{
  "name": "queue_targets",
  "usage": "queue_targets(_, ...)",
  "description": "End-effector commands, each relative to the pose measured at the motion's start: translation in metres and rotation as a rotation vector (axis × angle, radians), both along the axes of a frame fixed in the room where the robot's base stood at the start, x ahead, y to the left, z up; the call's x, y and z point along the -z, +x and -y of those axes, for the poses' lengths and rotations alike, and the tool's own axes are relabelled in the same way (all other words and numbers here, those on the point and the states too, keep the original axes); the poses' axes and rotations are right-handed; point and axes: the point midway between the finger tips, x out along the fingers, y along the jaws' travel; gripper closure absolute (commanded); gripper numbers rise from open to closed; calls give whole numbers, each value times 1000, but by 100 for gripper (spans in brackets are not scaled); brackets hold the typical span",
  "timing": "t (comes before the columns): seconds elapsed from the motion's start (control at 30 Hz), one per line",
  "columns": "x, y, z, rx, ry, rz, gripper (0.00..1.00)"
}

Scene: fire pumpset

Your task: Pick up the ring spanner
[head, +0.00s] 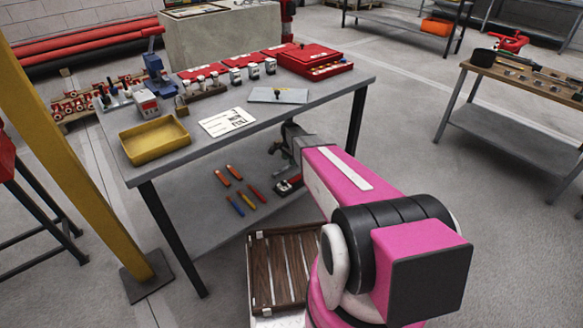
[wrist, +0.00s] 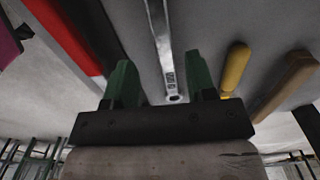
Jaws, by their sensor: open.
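The ring spanner (wrist: 161,40) is a slim silver tool with a small ring end, seen in the wrist view against a grey surface. Its shank runs from the top edge down to between the two green fingers of my gripper (wrist: 159,66). The fingers are spread, with a gap on each side of the spanner, and hold nothing. I cannot tell how far the fingertips are from the surface. In the head view my arm reaches to the table's right side, and I cannot make out the spanner there.
A yellow handle (wrist: 235,68) and a tan handle (wrist: 286,84) lie right of the spanner; a red and black object (wrist: 72,36) lies left. In the head view the workbench top (head: 270,118) overhangs a lower shelf (head: 205,225) with several coloured-handled tools. A slatted crate (head: 262,270) stands below.

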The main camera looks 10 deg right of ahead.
Motion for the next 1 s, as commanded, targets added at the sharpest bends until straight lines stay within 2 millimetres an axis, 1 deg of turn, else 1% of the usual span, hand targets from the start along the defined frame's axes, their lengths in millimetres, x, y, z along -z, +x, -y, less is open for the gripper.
queue_targets(0.17, 13, 2, -1, -1, 0, 0, 49)
queue_targets(0.43, 49, 3, -3, 0, 0, -1, 49)
queue_targets(0.5, 53, 3, -3, -1, 0, 0, 49)
queue_targets(0.7, 53, 3, -3, -1, 0, 0, 49)
queue_targets(0.77, 52, 2, -3, -1, 0, 0, 68)
queue_targets(0.8, 52, 3, -3, -1, 0, 0, 82)
queue_targets(0.87, 52, 2, -3, -1, 0, 0, 100)
queue_targets(1.0, 52, 3, -3, -1, 0, 0, 100)
